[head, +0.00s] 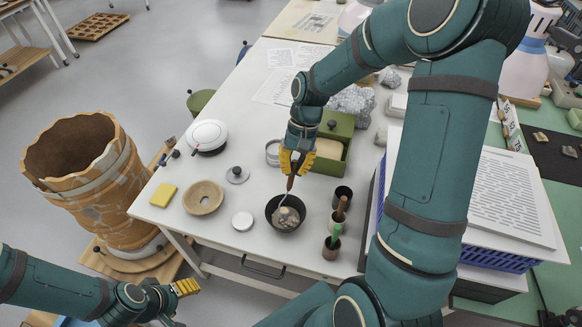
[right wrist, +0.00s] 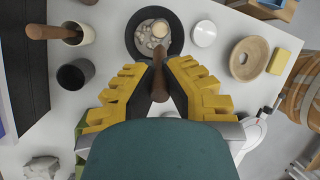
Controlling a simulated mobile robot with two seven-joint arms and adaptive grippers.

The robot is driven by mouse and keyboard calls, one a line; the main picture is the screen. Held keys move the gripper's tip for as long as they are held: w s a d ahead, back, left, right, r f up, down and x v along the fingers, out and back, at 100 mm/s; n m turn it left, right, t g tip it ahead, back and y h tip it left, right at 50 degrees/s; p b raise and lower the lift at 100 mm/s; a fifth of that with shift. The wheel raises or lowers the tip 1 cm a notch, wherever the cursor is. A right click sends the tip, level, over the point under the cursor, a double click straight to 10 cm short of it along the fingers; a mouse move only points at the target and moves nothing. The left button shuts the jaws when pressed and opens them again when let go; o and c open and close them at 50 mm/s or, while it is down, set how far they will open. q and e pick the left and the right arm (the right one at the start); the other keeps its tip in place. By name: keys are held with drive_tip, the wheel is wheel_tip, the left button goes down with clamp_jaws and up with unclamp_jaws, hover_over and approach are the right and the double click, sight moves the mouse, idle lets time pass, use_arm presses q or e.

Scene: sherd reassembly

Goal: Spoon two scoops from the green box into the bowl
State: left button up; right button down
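The green box (head: 347,130) stands on the white table behind my right gripper, with pale tan material (head: 328,149) inside. The dark bowl (head: 270,211) sits nearer the front edge with greyish lumpy contents; it also shows in the right wrist view (right wrist: 132,38). My right gripper (head: 293,164) is shut on the brown handle of the spoon (head: 290,184), above the bowl. The handle shows between the fingertips in the right wrist view (right wrist: 159,84). The spoon's lower end reaches into the bowl; its load is hard to make out. My left gripper (head: 186,287) is low at left, away from the table.
A large cracked pot (head: 85,170) stands beyond the table's left edge.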

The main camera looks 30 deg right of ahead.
drive_tip(key=shift+w+d+f+y, duration=0.25)
drive_tip(key=shift+d+y, duration=0.05)
drive_tip(key=shift+d, duration=0.05)
drive_tip(key=shift+w+d+f+g+y+p, duration=0.25)
drive_tip(key=shift+w+d+g+y+p, duration=0.3)
drive_tip(key=shift+p, duration=0.3)
drive_tip(key=shift+w+d+f+g+y+p, duration=0.3)
drive_tip(key=shift+d+f+g+y+p, duration=0.05)
drive_tip(key=shift+d+f+g+y, duration=0.1)
drive_tip(key=w+d+f+g+y+b, duration=0.2)
drive_tip(key=w+d+f+g+y, duration=0.1)
drive_tip(key=f+y, duration=0.1)
drive_tip(key=shift+d+f+b, duration=0.2)
drive_tip(key=shift+f+b, duration=0.1)
drive_tip(key=shift+b, duration=0.1)
drive_tip(key=shift+r, duration=0.1)
